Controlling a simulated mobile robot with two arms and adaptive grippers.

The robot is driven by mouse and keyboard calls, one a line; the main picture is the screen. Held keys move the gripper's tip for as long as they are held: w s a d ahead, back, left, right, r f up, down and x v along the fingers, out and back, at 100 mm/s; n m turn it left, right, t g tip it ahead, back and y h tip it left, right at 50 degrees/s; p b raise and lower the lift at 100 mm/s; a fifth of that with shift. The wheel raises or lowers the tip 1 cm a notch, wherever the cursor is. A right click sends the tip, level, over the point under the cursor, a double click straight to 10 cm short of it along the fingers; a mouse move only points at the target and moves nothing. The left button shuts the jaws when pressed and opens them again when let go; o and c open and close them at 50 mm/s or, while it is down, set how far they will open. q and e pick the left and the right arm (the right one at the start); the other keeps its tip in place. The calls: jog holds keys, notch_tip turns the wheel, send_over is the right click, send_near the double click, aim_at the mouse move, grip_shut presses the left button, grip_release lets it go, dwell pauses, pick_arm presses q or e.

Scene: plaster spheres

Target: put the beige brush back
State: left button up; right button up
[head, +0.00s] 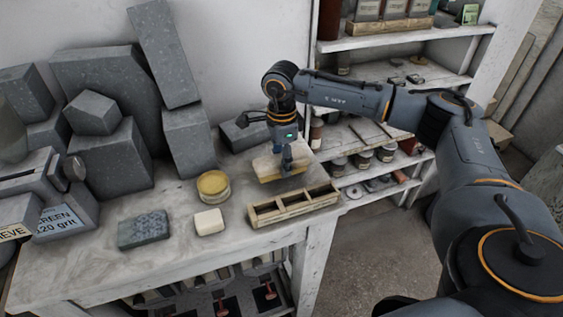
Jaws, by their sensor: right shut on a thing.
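My right gripper (287,160) points down over the back right of the table and is shut on the beige brush (267,167). The brush is a pale, wood-coloured block lying level under the fingers, behind the slotted wooden tray (318,201). I cannot tell whether its underside touches the tabletop. The tray is long and divided, and stands near the table's right front edge. My left gripper is not in view.
The table (90,262) also holds a round yellow-topped tin (214,185), a cream block (209,222) and a dark speckled block (143,230). Large grey stone blocks (110,80) crowd the back left. Shelves (405,45) with jars stand behind right.

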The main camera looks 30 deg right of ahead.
jog(key=shift+f+p, duration=0.45)
jog(key=shift+f, duration=0.6)
jog(key=shift+a+f+b, duration=0.1)
jog(key=shift+f+b, duration=0.05)
jog(key=shift+b, duration=0.15)
jog(key=o, duration=1)
jog(key=shift+s, duration=0.1)
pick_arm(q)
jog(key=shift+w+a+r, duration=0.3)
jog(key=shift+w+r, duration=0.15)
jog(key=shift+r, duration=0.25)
pick_arm(e)
jog(key=shift+r+p, duration=0.3)
jog(key=shift+r, duration=0.05)
notch_tip(320, 180, up, 11)
jog(key=b, duration=0.4)
jog(key=shift+b, duration=0.3)
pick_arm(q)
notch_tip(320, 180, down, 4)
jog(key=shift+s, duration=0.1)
pick_arm(e)
jog(key=shift+r, duration=0.35)
